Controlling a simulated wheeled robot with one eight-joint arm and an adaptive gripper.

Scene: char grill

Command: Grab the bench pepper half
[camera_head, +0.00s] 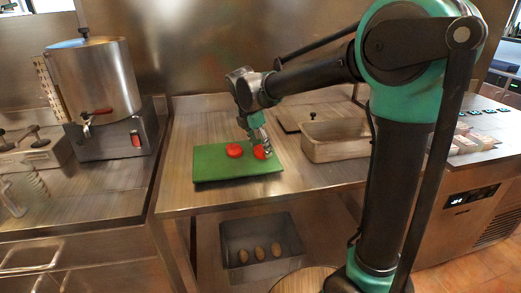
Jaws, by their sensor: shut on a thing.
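Two red pepper halves are at the right part of a green board (215,168) on the steel bench. One pepper half (234,150) lies free on the board. The other pepper half (260,153) is at the fingertips of my gripper (264,146), close to the board's right edge. My gripper points down and is shut on this right pepper half, partly covering it. I cannot tell whether the held half still touches the board.
An empty steel pan (335,140) stands to the right of the board, with a dark flat tray (300,120) behind. A grey bin (262,245) with several brown potato-like items is on the shelf below. A large steel pot (95,80) stands on the left.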

